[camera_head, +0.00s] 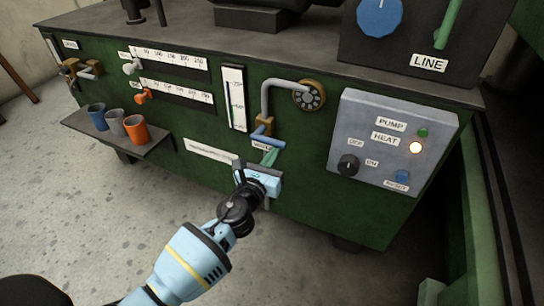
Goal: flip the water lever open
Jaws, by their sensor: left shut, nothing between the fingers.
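The water lever (270,141) is a blue bar on a small brass valve (264,125), on the green front of the machine below a bent grey pipe. It points down to the right in the camera_head view. A white label below it is partly hidden and seems to read WATER. My left gripper (269,157) is shut and empty, with its fingertips just below the lever. I cannot tell whether they touch it. My right gripper is not in view.
A grey control box (383,181) with PUMP and HEAT lamps, a black knob and a blue button is right of the lever. A small shelf (119,137) with three cups (135,128) juts out at left. A brass tap (78,69) sits at far left.

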